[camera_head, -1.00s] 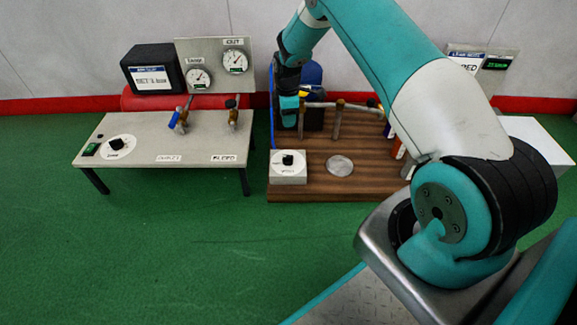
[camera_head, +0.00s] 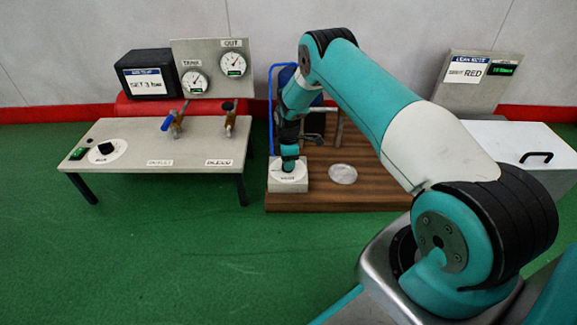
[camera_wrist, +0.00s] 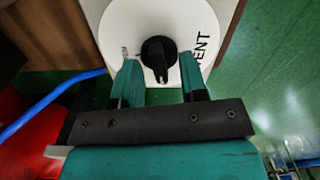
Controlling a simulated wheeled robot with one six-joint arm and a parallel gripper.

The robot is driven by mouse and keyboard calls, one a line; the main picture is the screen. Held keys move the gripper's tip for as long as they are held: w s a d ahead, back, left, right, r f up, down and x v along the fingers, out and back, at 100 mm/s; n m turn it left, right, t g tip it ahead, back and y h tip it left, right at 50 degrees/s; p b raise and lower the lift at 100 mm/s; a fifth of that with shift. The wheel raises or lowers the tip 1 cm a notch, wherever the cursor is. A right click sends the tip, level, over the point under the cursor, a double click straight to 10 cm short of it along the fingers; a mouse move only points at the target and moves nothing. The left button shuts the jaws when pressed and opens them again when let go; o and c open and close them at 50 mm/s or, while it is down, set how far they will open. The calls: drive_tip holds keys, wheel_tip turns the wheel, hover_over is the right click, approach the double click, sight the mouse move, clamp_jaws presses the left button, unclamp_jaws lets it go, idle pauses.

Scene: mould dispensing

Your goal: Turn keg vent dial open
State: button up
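The vent dial's black knob (camera_wrist: 158,55) sits on a white round face (camera_wrist: 120,30) in the wrist view. Part of the lettering reads "ENT". In the head view its pale box (camera_head: 289,188) stands at the front left corner of the wooden board (camera_head: 330,203), and my gripper hides the knob. My gripper (camera_wrist: 160,76) points down at the dial. Its two teal fingers are apart, one to each side of the knob's near end. They look open, with nothing clamped; whether they touch the knob cannot be told.
A blue tube frame (camera_head: 271,95) rises behind the dial box. A round silver disc (camera_head: 343,174) lies right of it on the board. A grey table (camera_head: 135,140) with another dial (camera_head: 107,148), valves and gauges stands left. A white lidded box (camera_head: 520,140) stands right.

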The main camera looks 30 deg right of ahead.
drive_tip(key=shift+f, duration=0.2)
clamp_jaws()
idle(0.3)
drive_tip(key=m+p, duration=0.2)
drive_tip(key=m, duration=0.1)
drive_tip(key=shift+m, duration=0.4)
drive_tip(key=m+p, duration=0.1)
drive_tip(key=m, duration=0.4)
drive_tip(key=shift+s, duration=0.1)
drive_tip(key=m+p, duration=0.1)
drive_tip(key=m, duration=0.4)
drive_tip(key=shift+m, duration=2.1)
